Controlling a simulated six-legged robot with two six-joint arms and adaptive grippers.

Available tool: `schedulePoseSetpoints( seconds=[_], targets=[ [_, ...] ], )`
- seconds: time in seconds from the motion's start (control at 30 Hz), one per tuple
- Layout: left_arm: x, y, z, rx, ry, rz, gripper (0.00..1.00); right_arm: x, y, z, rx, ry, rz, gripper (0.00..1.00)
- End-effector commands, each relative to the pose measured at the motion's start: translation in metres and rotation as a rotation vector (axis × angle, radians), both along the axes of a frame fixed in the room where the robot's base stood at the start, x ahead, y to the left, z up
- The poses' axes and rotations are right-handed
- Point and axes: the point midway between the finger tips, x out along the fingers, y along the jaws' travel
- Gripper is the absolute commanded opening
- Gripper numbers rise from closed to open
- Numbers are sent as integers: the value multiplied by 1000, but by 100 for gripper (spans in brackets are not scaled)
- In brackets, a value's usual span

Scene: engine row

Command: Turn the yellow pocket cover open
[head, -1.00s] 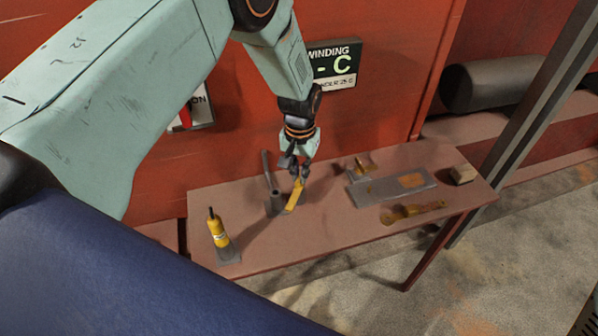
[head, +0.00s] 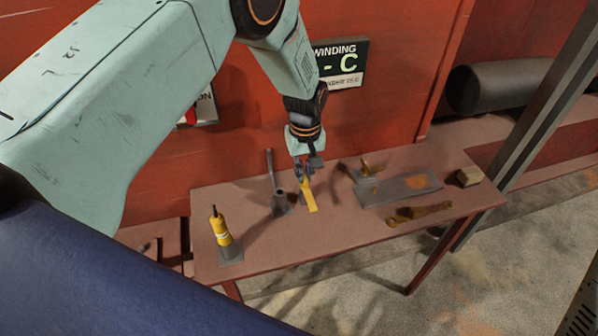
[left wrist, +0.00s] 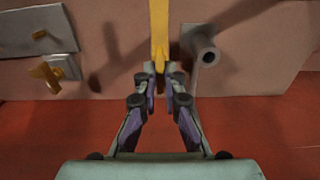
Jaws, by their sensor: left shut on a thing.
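The yellow cover (head: 310,196) is a flat, narrow strip over the middle of the bench. My left gripper (head: 308,172) is shut on its far end, and its near end points toward the bench's front edge. In the left wrist view the yellow cover (left wrist: 159,28) runs straight away from the closed fingertips (left wrist: 160,72). A grey pocket with a round tube (head: 280,202) stands just left of the cover; the tube also shows in the left wrist view (left wrist: 205,52). I cannot tell whether the cover is joined to it. My right gripper is out of view.
A yellow bottle-shaped tool (head: 221,230) stands on a grey plate at the bench's left end. A grey plate (head: 380,193), a brass-coloured tool (head: 420,211) and a small block (head: 467,177) lie on the right. A red wall (head: 400,95) rises behind the bench.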

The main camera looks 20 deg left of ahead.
Motion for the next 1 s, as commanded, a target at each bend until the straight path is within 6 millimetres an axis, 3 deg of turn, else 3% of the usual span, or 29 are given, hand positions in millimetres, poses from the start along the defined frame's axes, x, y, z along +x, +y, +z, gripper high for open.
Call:
schedulePoseSetpoints(
  seconds=[0.6, 0.63, 0.8, 0.87, 1.0],
  targets=[
    [-1, -6, -2, 0, 10, 18, 0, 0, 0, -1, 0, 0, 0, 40],
    [-1, -6, -2, 0, 10, 18, 11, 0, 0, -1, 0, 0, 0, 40],
    [0, -5, -1, 0, 6, 17, 25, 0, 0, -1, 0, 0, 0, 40],
    [0, -4, -1, 0, 5, 18, 30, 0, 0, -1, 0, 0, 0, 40],
    [0, -4, -1, 0, 4, 18, 31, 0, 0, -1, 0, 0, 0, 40]
  ],
)
